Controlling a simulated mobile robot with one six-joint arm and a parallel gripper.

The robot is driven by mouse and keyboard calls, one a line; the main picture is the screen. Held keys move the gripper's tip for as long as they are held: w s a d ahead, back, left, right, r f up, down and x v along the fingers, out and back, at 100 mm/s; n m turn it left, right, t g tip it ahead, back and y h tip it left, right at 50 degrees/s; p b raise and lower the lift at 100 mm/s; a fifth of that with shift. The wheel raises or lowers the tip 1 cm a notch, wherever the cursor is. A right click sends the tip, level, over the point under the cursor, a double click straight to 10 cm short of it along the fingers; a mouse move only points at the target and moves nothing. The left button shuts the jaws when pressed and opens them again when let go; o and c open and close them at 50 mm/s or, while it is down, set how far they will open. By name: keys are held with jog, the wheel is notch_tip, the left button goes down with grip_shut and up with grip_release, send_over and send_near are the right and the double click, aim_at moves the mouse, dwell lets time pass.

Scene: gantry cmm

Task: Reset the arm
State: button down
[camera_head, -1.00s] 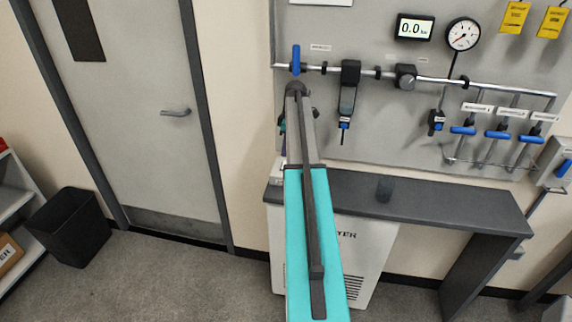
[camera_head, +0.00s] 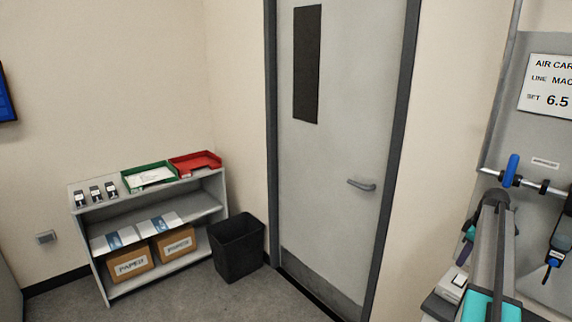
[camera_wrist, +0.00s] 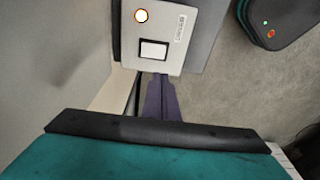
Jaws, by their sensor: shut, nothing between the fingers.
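My arm (camera_head: 490,265) rises at the lower right of the head view in front of the grey wall panel (camera_head: 515,110). Its end is mostly hidden behind its own links. In the wrist view, the purple-grey fingers of my gripper (camera_wrist: 160,98) show close together at the centre. They are shut and empty. They point toward a pale grey box (camera_wrist: 168,55) with a round lit button and a white square. I cannot tell whether they touch it.
A grey door (camera_head: 340,130) fills the middle of the head view. A black bin (camera_head: 237,248) stands left of it, beside a shelf unit (camera_head: 215,185) with red (camera_head: 196,163) and green trays (camera_head: 150,176). A pipe with a blue-handled valve (camera_head: 511,170) is close to my arm.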

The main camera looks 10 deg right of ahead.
jog(key=w+a+f+n+g+y+b, duration=0.2)
jog(key=w+a+f+n+g, duration=0.1)
jog(key=a+f, duration=2.15)
jog(key=s+a+f+g+b, duration=0.1)
jog(key=s+a+f, duration=0.25)
jog(key=a, duration=0.25)
jog(key=s+a+f+g, duration=0.1)
jog(key=s+a+f, duration=0.1)
jog(key=a+f, duration=0.35)
jog(key=s+a+f+g+h+b, duration=0.1)
jog(key=s+a+f+g+b, duration=0.1)
jog(key=s+a+f, duration=1.15)
jog(key=s+a+f+m+h, duration=0.1)
jog(key=s+m, duration=0.3)
jog(key=s, duration=0.6)
jog(key=s+a+f+m+h, duration=0.1)
jog(key=s+a+m, duration=0.2)
jog(key=s, duration=0.7)
jog(key=shift+s+a+f+m+b, duration=0.2)
jog(key=shift+m+b, duration=0.25)
jog(key=shift+m, duration=0.85)
